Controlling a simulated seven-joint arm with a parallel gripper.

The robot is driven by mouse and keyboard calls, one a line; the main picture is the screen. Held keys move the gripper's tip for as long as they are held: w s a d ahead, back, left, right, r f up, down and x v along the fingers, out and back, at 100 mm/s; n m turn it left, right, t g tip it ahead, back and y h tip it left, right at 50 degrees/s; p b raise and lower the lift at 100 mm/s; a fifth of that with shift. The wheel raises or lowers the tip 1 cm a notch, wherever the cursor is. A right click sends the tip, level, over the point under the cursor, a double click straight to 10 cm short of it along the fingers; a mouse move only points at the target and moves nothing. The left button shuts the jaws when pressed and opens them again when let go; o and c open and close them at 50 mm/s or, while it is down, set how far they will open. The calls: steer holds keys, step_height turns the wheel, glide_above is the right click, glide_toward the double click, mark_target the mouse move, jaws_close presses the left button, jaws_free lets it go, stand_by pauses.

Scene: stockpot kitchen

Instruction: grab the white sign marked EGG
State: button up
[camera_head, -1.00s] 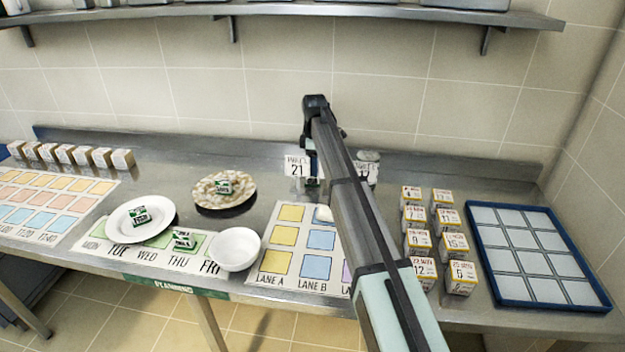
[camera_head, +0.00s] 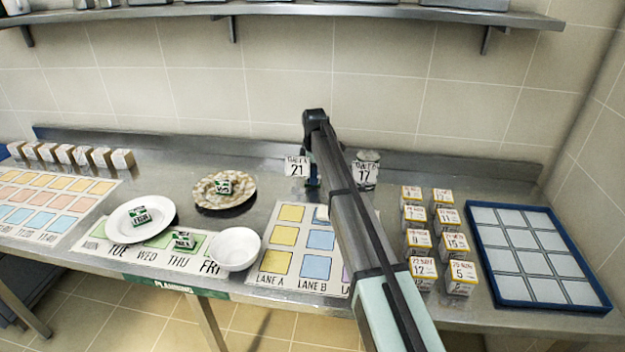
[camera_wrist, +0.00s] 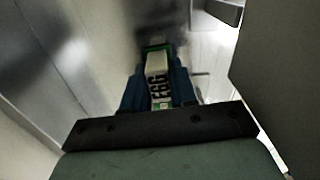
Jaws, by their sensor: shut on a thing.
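The white sign marked EGG (camera_wrist: 160,92) shows in the wrist view between the two blue fingers of my gripper (camera_wrist: 156,76). Its black letters run lengthwise, and a bit of green shows beside it. My gripper is shut on the sign. In the head view my gripper (camera_head: 313,178) is over the back part of the counter, between the cards numbered 21 and 17. My arm hides most of the fingers and the sign there.
Card 21 (camera_head: 296,167) stands close left of my gripper, card 17 (camera_head: 365,175) close right. The lane sheet (camera_head: 268,280) lies in front. Left are a white bowl (camera_head: 235,249) and plates; right are numbered boxes (camera_head: 456,243) and a blue-rimmed tray (camera_head: 487,262).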

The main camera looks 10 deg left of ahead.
jaws_close()
